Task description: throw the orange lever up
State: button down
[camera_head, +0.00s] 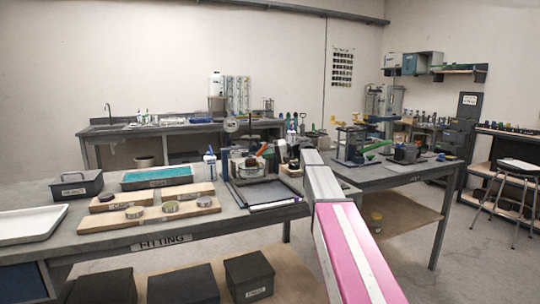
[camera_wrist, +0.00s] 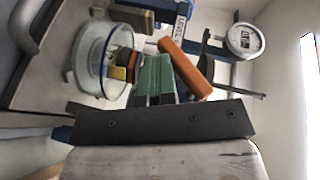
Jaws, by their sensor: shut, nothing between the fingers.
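The orange lever (camera_wrist: 186,68) shows in the wrist view as a thick orange bar slanting beside my gripper. In the head view the orange lever (camera_head: 262,149) is a small tilted bar on the dark lever frame (camera_head: 240,195) on the bench. My gripper (camera_wrist: 157,62) shows green fingers that are together with nothing between them. The fingers lie just left of the lever in the wrist view; I cannot tell whether they touch it. In the head view my arm hides part of the frame's right side.
A clear round bowl (camera_wrist: 103,60) and a dial gauge (camera_wrist: 244,38) stand close by in the wrist view. Wooden boards with discs (camera_head: 150,214), a teal tray (camera_head: 170,176) and a dark box (camera_head: 77,185) are left on the bench. A second bench (camera_head: 375,178) is at right.

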jog(key=m+y, duration=0.1)
jog(key=y, duration=0.1)
jog(key=a+m+y, duration=0.1)
jog(key=y, duration=0.1)
jog(key=a+m+t+y, duration=0.1)
jog(key=y, duration=0.1)
jog(key=shift+s+a+r+y, duration=0.15)
jog(key=shift+s+r+y, duration=0.15)
jog(key=shift+s, duration=0.1)
jog(key=shift+a, duration=0.1)
jog(key=shift+a+r, duration=0.1)
dwell(0.5)
jog(key=shift+s+d, duration=0.1)
jog(key=shift+d, duration=0.3)
jog(key=s+d, duration=0.1)
jog(key=d, duration=1.1)
jog(key=shift+s+d+f, duration=0.15)
jog(key=shift+f, duration=0.1)
